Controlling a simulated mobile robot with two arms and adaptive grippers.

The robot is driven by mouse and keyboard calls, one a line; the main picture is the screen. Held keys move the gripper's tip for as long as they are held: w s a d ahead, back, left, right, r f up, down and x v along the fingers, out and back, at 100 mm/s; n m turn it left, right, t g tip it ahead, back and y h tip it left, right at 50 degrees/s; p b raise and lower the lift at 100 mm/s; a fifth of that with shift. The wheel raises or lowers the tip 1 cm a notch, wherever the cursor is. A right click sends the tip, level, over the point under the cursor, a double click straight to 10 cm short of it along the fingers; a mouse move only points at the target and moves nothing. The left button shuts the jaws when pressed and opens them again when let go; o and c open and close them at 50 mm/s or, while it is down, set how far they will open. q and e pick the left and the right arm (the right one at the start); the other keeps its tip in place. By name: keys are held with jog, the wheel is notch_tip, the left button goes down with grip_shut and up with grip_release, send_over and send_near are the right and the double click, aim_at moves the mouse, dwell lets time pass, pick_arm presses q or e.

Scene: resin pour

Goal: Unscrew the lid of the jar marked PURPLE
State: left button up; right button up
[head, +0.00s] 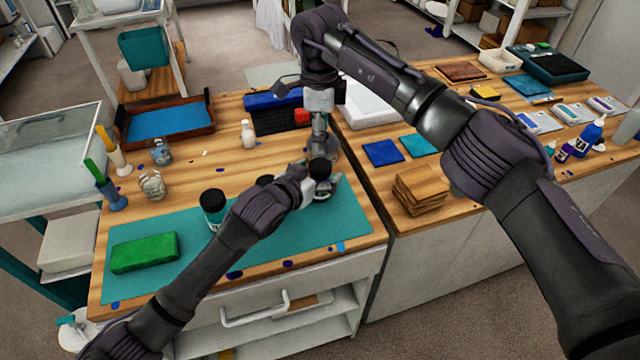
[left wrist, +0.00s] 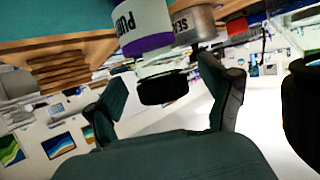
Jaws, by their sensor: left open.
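The jar marked PURPLE (left wrist: 146,22) shows in the left wrist view with a white label reading "PUR", a purple band and a black lid (left wrist: 163,89). That view appears upside down. In the head view the black lid (head: 320,166) sits on a jar at the right part of the teal mat. My left gripper (head: 322,188) is open at this jar; its fingers (left wrist: 165,80) stand on either side of the lid, with gaps showing. My right gripper (head: 319,112) points down just behind and above the jar; its fingers are too small to read.
Another black-lidded jar (head: 213,203) and a green block (head: 144,252) are on the teal mat (head: 236,262). A lid (head: 265,180) shows partly behind my left arm. A metal can (left wrist: 193,24) marked "SEA" stands close to the jar. Wooden tiles (head: 421,188) lie to the right.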

pick_arm(q)
jog(key=shift+w+d+f, duration=0.25)
jog(key=shift+w+d, duration=0.1)
jog(key=shift+w, duration=0.25)
grip_shut()
